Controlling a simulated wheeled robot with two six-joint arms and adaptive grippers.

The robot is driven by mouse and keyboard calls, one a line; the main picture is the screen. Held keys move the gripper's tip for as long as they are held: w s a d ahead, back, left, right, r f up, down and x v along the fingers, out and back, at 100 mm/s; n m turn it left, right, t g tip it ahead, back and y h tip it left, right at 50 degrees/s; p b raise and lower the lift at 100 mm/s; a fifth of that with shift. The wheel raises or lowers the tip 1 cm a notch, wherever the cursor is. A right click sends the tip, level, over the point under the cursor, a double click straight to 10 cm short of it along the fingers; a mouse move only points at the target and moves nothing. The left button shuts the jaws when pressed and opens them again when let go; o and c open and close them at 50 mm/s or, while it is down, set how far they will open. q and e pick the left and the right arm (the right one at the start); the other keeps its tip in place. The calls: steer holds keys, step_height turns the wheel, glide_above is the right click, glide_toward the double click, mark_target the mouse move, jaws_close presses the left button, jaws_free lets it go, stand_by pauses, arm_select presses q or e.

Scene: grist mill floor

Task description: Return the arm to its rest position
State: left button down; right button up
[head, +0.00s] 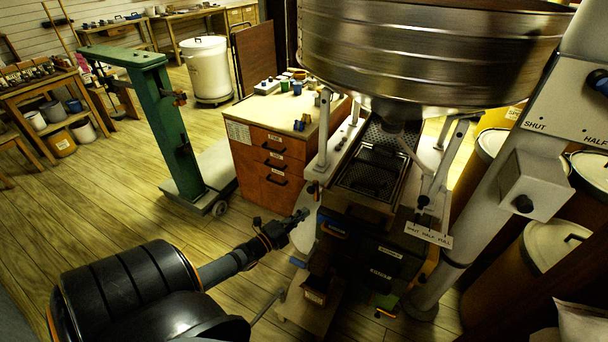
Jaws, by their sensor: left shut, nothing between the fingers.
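My left arm comes in from the lower left, with a thick black link near the camera. Its left gripper (299,216) is shut and empty. It points right, close in front of the mill machine's left side; whether it touches the machine cannot be told. The machine (430,50) has a large round metal hopper above a dark feed tray (372,170). A white label strip (428,234) is fixed at the machine's front. My right gripper is not in view.
A wooden drawer cabinet (262,188) stands behind the gripper. A green platform scale (165,125) is further left. Lidded barrels (545,245) crowd the right, beside a grey post marked SHUT and HALF (545,165). Open plank floor (110,195) lies at left.

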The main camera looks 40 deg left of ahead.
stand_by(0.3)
arm_select(q)
steer(key=s+f+n+g+y+p, duration=0.2)
steer(key=s+f+n+g, duration=0.3)
steer(key=f, duration=0.6)
steer(key=s+f+n+g+y+p, duration=0.1)
steer(key=s+f+n+g+y, duration=0.2)
steer(key=s+f, duration=0.55)
steer(key=s+d+f+n+g, duration=0.3)
steer(key=s+d+f, duration=0.1)
steer(key=s, duration=0.4)
steer(key=s+d+f+n+g+h+p, duration=0.1)
steer(key=s+d+f+n+g, duration=0.2)
steer(key=s, duration=0.6)
steer(key=s+d+f+n+g+h+p, duration=0.1)
steer(key=s+d+f+n+g, duration=0.2)
steer(key=s+d+f, duration=0.3)
step_height(320, 180, down, 3)
steer(key=shift+s+d, duration=0.2)
steer(key=shift+s, duration=0.95)
steer(key=shift+w, duration=0.1)
